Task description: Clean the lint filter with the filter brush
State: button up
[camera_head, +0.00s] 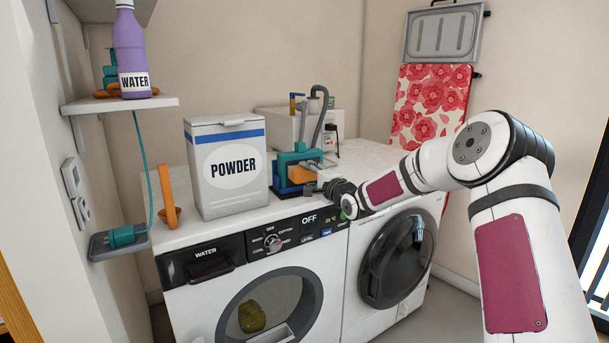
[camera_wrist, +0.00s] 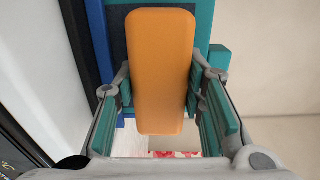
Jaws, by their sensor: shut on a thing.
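My gripper (camera_wrist: 160,92) has its two teal-padded fingers closed on the sides of a rounded orange block (camera_wrist: 160,60). The block lies against a teal and dark blue device (camera_wrist: 200,28) in the wrist view. In the head view my gripper (camera_head: 326,188) is at the front right of this device (camera_head: 288,185), on top of the left machine. The orange block also shows there (camera_head: 301,174), partly within the device. I cannot tell whether the block is the filter brush's handle or part of the device. I cannot make out the lint filter for certain.
A white powder box (camera_head: 215,190) and an orange scoop (camera_head: 170,214) stand left of the device. A purple water bottle (camera_head: 129,50) stands on a wall shelf (camera_head: 100,106). A white box (camera_head: 282,125) is behind. The right machine's top (camera_head: 375,160) has free room.

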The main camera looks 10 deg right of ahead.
aim_at(296, 178)
jog(key=shift+w+d+p, duration=0.15)
jog(key=shift+w+d, duration=0.05)
jog(key=shift+d, duration=0.35)
jog(key=shift+w+d+p, duration=0.15)
jog(key=shift+d, duration=0.4)
jog(key=shift+s+r, duration=0.1)
jog(key=shift+s+a, duration=0.25)
jog(key=shift+a, duration=1)
jog(key=shift+s+a, duration=0.3)
jog(key=shift+a, duration=1)
jog(key=shift+s+a, duration=0.25)
jog(key=shift+a, duration=1)
jog(key=shift+s, duration=0.15)
jog(key=shift+p+v, duration=0.75)
jog(key=shift+v, duration=2.15)
jog(key=shift+d, duration=0.1)
jog(key=shift+p+v, duration=0.55)
jog(key=shift+v, duration=0.95)
